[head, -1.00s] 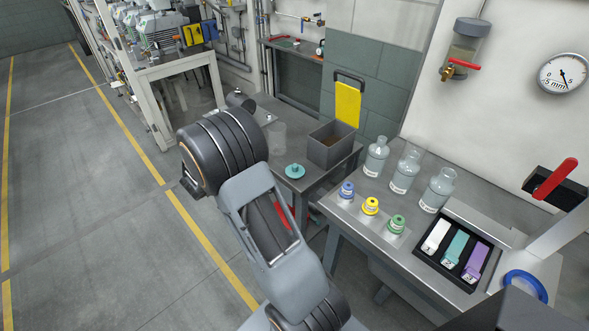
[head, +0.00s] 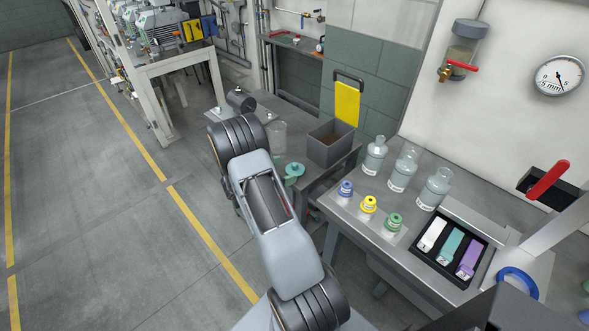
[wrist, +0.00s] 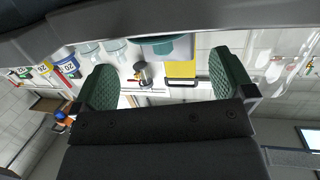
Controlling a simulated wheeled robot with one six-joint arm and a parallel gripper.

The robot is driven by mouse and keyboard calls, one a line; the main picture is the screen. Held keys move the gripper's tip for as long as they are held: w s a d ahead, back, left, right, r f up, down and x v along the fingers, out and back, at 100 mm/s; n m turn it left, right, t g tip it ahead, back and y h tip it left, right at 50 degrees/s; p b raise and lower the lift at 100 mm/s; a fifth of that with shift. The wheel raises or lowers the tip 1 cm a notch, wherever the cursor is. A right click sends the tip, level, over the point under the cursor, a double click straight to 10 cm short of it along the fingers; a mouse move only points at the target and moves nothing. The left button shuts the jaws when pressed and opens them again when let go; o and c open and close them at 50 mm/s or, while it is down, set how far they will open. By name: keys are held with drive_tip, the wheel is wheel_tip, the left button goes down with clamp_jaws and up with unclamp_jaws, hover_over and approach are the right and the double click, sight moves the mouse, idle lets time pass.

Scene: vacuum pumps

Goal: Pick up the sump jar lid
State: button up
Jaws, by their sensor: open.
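The teal lid (head: 294,170), a small round cap with a knob, sits on the grey bench in the head view, left of the front of a grey bin. A clear open jar (head: 279,136) stands behind it. My arm passes just left of the lid and partly crowds it. My gripper (wrist: 164,82) shows in the wrist view with its two green-padded fingers wide apart and nothing between them.
The grey bin (head: 331,143) stands right of the lid, with a yellow panel (head: 347,104) behind it. Several bottles, coloured caps and a black tray (head: 440,266) are on the right bench. A dark cylindrical item (head: 240,98) is at the bench's back left. Open floor lies left.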

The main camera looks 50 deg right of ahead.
sight(292, 167)
drive_tip(key=shift+p+x, duration=0.85)
drive_tip(key=shift+x, duration=1.85)
drive_tip(key=shift+w, duration=0.15)
drive_tip(key=shift+c, duration=0.2)
drive_tip(key=c, duration=0.9)
